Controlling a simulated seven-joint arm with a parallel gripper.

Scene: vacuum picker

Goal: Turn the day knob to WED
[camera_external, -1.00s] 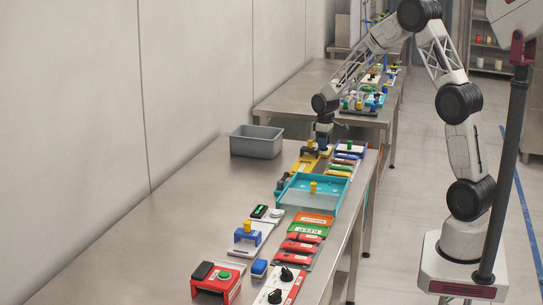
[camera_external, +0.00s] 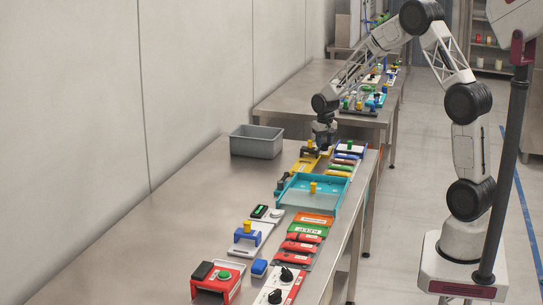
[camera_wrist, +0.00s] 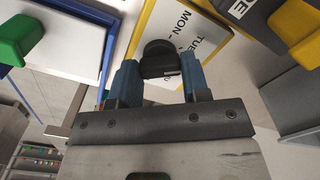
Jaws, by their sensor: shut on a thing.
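The day knob (camera_wrist: 160,60) is a dark round knob in the wrist view. It sits on a white panel with a yellow border (camera_wrist: 228,62), where the printed words MON and TUE are readable beside it. WED cannot be made out. My gripper (camera_wrist: 158,80) has its two blue fingers on either side of the knob and is shut on it. In the external view my gripper (camera_external: 324,143) is low at the far end of the near table, by the yellow panel (camera_external: 304,163). The knob itself is hidden there by the gripper, and its pointer cannot be read.
A grey bin (camera_external: 256,141) stands on the table left of my gripper. A teal tray (camera_external: 318,193) with a yellow knob lies nearer the camera. A green block (camera_wrist: 20,38) and a yellow part (camera_wrist: 300,32) flank the panel. The table's left side is bare.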

